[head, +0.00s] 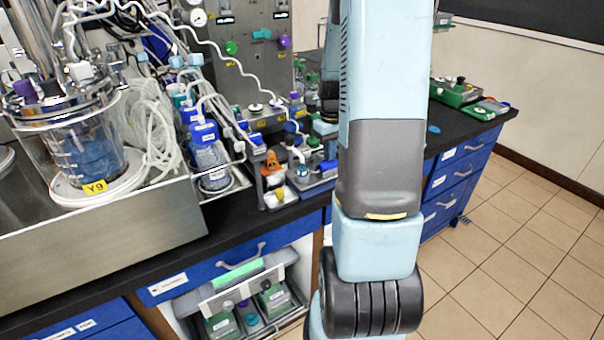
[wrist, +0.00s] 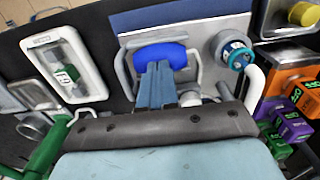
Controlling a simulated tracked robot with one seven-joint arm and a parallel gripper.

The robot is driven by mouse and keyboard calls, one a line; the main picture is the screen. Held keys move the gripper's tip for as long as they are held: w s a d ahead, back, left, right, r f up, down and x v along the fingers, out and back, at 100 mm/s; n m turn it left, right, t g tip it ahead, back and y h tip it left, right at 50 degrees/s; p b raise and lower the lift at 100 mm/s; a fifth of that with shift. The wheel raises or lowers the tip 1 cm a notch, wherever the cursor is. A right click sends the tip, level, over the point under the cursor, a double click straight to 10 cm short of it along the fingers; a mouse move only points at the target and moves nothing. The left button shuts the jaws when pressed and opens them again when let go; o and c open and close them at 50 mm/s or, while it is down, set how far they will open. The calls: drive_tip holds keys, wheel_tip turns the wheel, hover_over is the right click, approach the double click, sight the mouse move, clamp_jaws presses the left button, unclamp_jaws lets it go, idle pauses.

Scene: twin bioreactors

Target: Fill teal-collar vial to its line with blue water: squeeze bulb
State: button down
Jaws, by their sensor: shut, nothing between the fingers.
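In the wrist view a blue rounded bulb (wrist: 172,51) sits on a grey plate between two pale upright bars. My gripper (wrist: 157,68) is shut, with its two blue-grey fingers side by side. The fingertips overlap the lower middle of the bulb in the picture; I cannot tell whether they touch it. Right of the bulb stands a round teal-collared vial (wrist: 236,54), seen from above; its fill line and water level are hidden. In the head view my arm covers the gripper and much of this area.
A white-framed tray (wrist: 66,66) lies left in the wrist view. Orange and purple boxes (wrist: 291,123) crowd the right, near a white curved tube (wrist: 254,84).

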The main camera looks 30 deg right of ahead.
drive_tip(key=shift+f, duration=0.6)
drive_tip(key=shift+r, duration=1.45)
drive_tip(key=shift+f, duration=0.2)
drive_tip(key=shift+f, duration=1.25)
idle(1.8)
drive_tip(key=shift+r, duration=1.45)
